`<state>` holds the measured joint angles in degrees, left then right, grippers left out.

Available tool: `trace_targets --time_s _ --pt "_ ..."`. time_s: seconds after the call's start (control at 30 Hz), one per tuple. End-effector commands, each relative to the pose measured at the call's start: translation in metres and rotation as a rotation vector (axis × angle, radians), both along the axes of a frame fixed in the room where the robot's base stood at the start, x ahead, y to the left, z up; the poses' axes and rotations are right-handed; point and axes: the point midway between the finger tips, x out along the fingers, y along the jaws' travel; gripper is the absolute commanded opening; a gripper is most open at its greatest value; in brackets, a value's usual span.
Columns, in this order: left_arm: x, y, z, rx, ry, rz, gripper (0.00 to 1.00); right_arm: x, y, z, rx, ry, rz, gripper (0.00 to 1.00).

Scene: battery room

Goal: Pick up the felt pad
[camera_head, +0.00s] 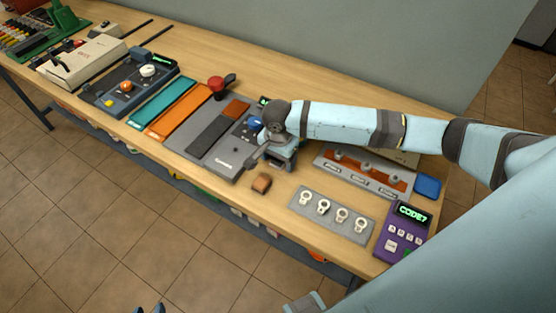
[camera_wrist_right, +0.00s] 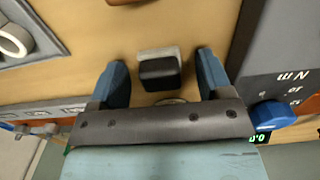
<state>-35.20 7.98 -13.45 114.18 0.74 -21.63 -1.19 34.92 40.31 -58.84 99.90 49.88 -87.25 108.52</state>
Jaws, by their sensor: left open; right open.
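A small dark block with a light grey layer along one side, which looks like the felt pad (camera_wrist_right: 160,70), lies on the wooden table in the right wrist view. My right gripper (camera_wrist_right: 160,78) is open, with one blue finger on each side of it and gaps between. In the head view the right gripper (camera_head: 273,163) points down over the table and hides this block. I cannot fully rule out that this is the pad.
A grey panel (camera_head: 218,145) stands left of the right gripper. A grey tray with several white rings (camera_head: 330,214), a purple keypad (camera_head: 402,232) and a blue pad (camera_head: 427,186) are to the right. An orange-and-grey rack (camera_head: 364,175) stands behind.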

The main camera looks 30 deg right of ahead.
Motion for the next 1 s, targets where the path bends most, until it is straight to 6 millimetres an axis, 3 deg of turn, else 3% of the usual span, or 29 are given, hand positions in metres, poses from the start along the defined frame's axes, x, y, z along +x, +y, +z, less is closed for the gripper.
trace_targets --time_s 0.07,0.2,0.3,0.73,0.87,1.0 --pt "0.000 0.000 0.000 0.000 0.000 0.000 0.43 0.000 0.000 0.000 0.000 0.000 0.000 0.68" --pt "0.000 0.000 0.000 0.000 0.000 0.000 0.43 0.000 0.000 0.000 0.000 0.000 0.000 0.36" --pt "0.000 0.000 0.000 0.000 0.000 0.000 0.43 0.000 0.000 0.000 0.000 0.000 0.000 0.19" --pt "0.000 0.000 0.001 0.000 -0.001 0.000 0.43 0.000 0.000 0.010 0.001 -0.001 0.000 0.19" --pt "0.000 0.000 0.002 0.000 -0.001 0.000 0.43 0.000 0.000 0.027 0.001 -0.002 0.001 0.19" --pt "0.000 0.000 0.004 0.000 -0.001 0.000 0.43 0.001 0.000 0.057 0.002 -0.003 0.001 0.19"
